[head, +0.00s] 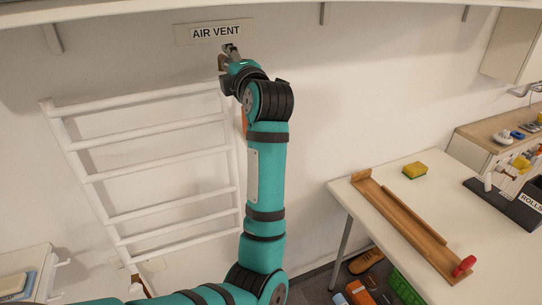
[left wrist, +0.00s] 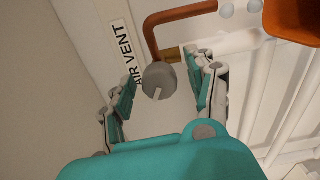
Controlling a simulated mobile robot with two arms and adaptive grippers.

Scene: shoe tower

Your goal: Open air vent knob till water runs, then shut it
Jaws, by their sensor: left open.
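The grey round air vent knob (left wrist: 158,82) with a pale pointer mark shows in the left wrist view, beside a brass fitting (left wrist: 173,55) and a bent copper pipe (left wrist: 178,16). My left gripper (head: 229,54) is at the top right of the white towel radiator (head: 112,178), just below the AIR VENT sign (head: 215,32). In the left wrist view its open fingers (left wrist: 161,90) stand on either side of the knob, with gaps seen around it. In the head view my gripper mostly hides the knob. My right gripper is not in view.
An orange object (left wrist: 293,20) is near the pipe in the left wrist view. A white table (head: 370,205) at right carries a wooden channel (head: 405,225), a yellow sponge (head: 414,170) and a black box (head: 505,205). A shelf (head: 110,10) runs above the sign.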

